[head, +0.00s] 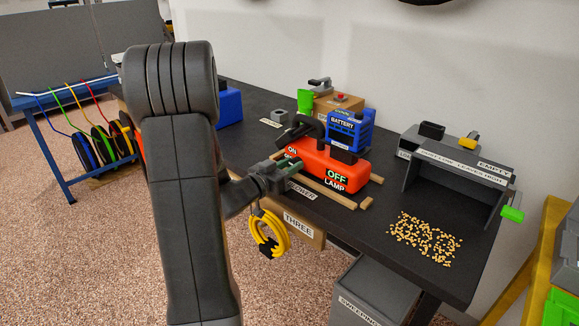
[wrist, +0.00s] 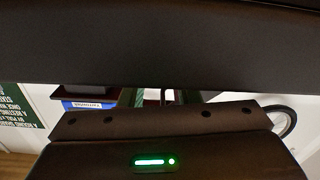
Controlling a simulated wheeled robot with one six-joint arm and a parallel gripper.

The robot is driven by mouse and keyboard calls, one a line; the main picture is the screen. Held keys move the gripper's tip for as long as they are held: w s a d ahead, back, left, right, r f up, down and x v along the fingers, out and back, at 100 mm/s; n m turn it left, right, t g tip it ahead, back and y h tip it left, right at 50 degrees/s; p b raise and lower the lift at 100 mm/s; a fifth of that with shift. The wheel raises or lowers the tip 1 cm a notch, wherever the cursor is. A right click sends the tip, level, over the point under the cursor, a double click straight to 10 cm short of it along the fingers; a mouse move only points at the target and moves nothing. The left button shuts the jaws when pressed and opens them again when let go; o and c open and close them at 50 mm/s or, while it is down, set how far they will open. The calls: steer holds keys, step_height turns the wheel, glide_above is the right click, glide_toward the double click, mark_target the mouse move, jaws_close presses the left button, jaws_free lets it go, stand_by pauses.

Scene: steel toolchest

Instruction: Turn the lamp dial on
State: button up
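I cannot make out the dial clearly. My gripper (head: 291,163) is at the lamp's left front, close by the ON end, its green-tipped fingers pointing at the body. Whether they touch it is unclear. In the wrist view my fingers (wrist: 154,97) show only in a narrow gap below a large dark shape. What lies between them is unclear.
A blue battery (head: 349,132) stands behind the lamp. Wooden strips (head: 327,192) lie along the lamp's front. Scattered pellets (head: 424,238) and a dark grey bin-like box (head: 455,180) are to the right. A yellow cable coil (head: 268,238) hangs below my gripper.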

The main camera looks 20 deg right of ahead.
steer(key=shift+f+m+b, duration=0.2)
steer(key=shift+m+b, duration=0.75)
steer(key=shift+m, duration=0.05)
steer(key=shift+r+m, duration=0.2)
steer(key=shift+m, duration=0.4)
steer(key=o, duration=1)
steer(key=shift+c, duration=0.2)
steer(key=shift+s+a, duration=0.1)
steer(key=v, duration=1.3)
steer(key=shift+a+p, duration=0.3)
